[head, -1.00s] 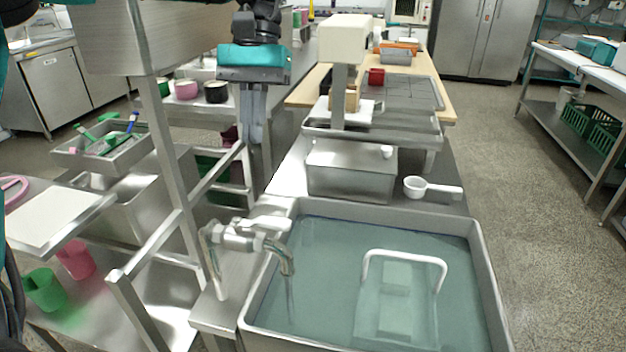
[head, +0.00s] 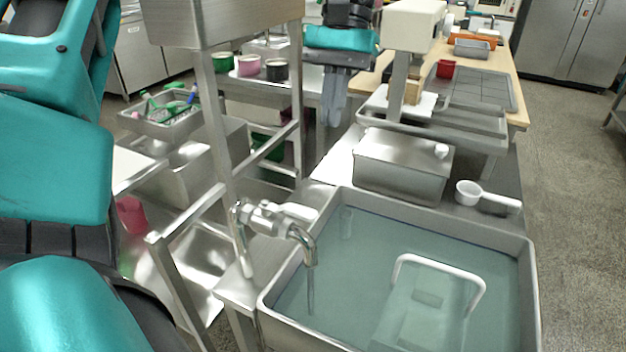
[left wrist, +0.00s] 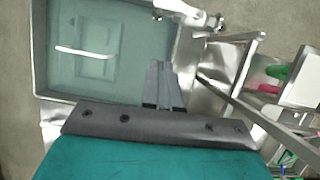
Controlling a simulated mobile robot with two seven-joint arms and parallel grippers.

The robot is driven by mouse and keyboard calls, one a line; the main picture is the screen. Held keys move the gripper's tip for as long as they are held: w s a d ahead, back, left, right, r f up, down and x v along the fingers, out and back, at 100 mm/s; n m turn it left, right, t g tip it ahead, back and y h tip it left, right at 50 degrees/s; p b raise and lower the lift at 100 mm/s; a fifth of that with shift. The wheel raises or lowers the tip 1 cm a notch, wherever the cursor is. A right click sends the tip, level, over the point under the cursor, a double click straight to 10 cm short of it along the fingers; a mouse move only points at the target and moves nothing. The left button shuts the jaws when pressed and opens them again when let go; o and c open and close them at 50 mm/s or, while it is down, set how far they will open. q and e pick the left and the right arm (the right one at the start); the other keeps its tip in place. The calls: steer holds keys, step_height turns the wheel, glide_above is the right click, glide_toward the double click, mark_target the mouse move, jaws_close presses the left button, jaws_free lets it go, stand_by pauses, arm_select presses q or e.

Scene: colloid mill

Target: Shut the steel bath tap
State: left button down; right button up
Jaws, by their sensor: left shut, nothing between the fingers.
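The steel bath tap (head: 268,218) stands at the left rim of the water-filled bath (head: 532,290). Its lever (head: 300,211) points right, and a thin stream (head: 310,290) hangs below the curved spout. The tap also shows at the top of the left wrist view (left wrist: 185,12). My left gripper (head: 332,122) is shut and empty, pointing down beyond the tap in the head view, apart from it. Its closed fingers (left wrist: 163,68) show near the bath's edge in the left wrist view. My right gripper is not in view.
A steel box (head: 400,168) stands just behind the bath, with a white scoop (head: 486,196) to its right. A steel frame (head: 215,140) rises left of the tap. A white handle (head: 440,262) stands in the bath. Open floor lies at right.

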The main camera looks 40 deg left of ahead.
mark_target(301, 212)
arm_select(q)
steer(key=s+d+f, duration=0.2)
steer(key=s+f, duration=0.5)
steer(key=f, duration=0.1)
steer(key=shift+d+f+b, duration=0.25)
steer(key=shift+d+b, duration=0.05)
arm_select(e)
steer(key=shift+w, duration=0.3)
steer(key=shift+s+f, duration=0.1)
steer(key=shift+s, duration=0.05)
